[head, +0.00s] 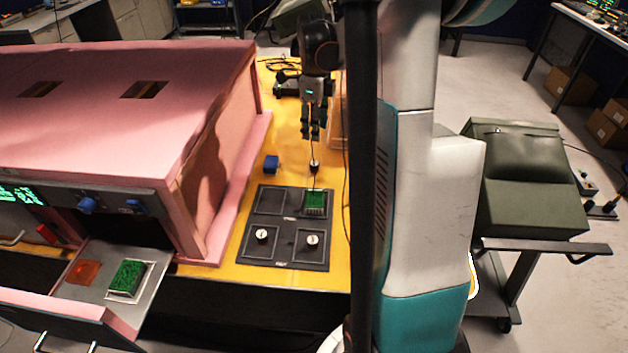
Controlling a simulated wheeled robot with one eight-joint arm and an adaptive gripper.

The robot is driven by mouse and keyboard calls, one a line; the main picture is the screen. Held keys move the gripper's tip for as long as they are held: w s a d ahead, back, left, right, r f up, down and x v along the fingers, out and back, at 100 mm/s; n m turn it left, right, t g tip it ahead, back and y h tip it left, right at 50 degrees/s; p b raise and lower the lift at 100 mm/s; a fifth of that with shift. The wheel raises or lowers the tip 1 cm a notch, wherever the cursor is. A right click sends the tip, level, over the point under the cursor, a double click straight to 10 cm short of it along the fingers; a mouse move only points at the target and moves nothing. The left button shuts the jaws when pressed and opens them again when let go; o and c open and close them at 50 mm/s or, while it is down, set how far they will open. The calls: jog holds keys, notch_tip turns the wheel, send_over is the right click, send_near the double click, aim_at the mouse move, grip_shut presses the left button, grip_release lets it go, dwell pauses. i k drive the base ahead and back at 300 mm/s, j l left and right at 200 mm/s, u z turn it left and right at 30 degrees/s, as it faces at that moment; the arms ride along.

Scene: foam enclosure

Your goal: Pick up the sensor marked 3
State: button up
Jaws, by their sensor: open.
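The sensor marked 3 (312,241) is a small round piece with a white top. It sits in the front right square of the black tray (283,218) on the yellow table. A second white-topped sensor (262,236) sits in the front left square; its mark is too small to read surely. My gripper (311,136) points down over the table behind the tray, open, with nothing seen between its fingers. It is well behind the sensor marked 3 and apart from it. A small dark piece with a light top (314,167) stands on the table just below my gripper.
A green block (315,202) sits in the tray's back right square; the back left square is empty. A blue piece (271,164) lies behind the tray. The pink foam enclosure (215,155) stands left, with an open drawer (85,291) holding another green block (128,277).

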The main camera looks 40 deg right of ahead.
aim_at(312, 241)
jog(key=k+j, duration=0.1)
jog(key=k, duration=0.55)
jog(key=k+j+u, duration=0.1)
jog(key=k, duration=0.5)
